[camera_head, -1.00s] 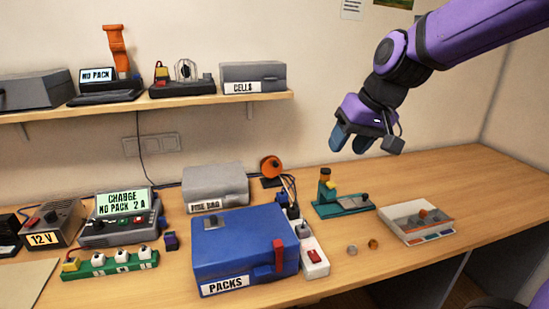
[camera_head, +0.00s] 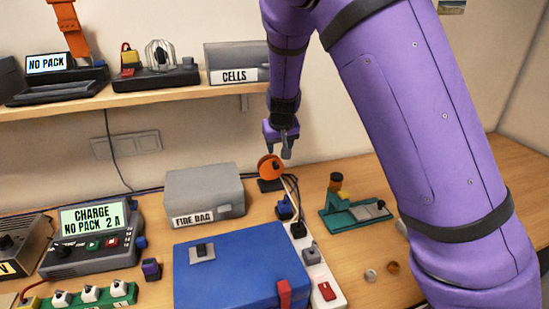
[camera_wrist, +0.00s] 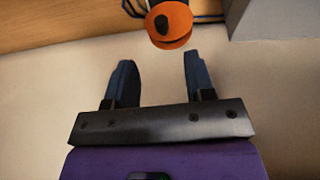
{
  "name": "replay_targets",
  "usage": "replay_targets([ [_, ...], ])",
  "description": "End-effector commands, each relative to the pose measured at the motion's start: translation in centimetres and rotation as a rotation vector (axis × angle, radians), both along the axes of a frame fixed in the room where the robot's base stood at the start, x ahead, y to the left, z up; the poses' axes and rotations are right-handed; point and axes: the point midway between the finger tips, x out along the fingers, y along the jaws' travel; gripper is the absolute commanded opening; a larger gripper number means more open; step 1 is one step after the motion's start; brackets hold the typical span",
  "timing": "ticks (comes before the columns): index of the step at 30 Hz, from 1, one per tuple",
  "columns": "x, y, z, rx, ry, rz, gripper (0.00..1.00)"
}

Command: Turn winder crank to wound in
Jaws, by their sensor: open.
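The winder (camera_head: 270,168) is an orange drum on a dark base at the back of the bench, against the wall. In the wrist view its orange disc (camera_wrist: 172,26) shows a dark round knob, the crank (camera_wrist: 162,24), near its middle. My gripper (camera_head: 286,153) is just above and to the right of the winder in the head view. In the wrist view my gripper (camera_wrist: 156,68) has its two blue fingers apart with nothing between them, and the winder lies beyond the fingertips. I cannot tell whether a finger touches the winder.
A grey fire bag box (camera_head: 205,190) stands left of the winder, and a blue case (camera_head: 240,262) in front. Pale cables run from the winder to a power strip (camera_head: 325,285). A green fixture (camera_head: 350,215) is to the right. The shelf (camera_head: 150,95) is at upper left.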

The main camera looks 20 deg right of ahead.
Motion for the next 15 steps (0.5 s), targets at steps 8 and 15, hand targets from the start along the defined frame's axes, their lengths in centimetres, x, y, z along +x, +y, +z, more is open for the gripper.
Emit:
replay_targets([
  [8,1.1,0.3,-1.4,-0.033,-0.014,0.005,0.49],
  [15,2.5,-0.2,-4.8,-0.033,-0.012,0.004,0.49],
])
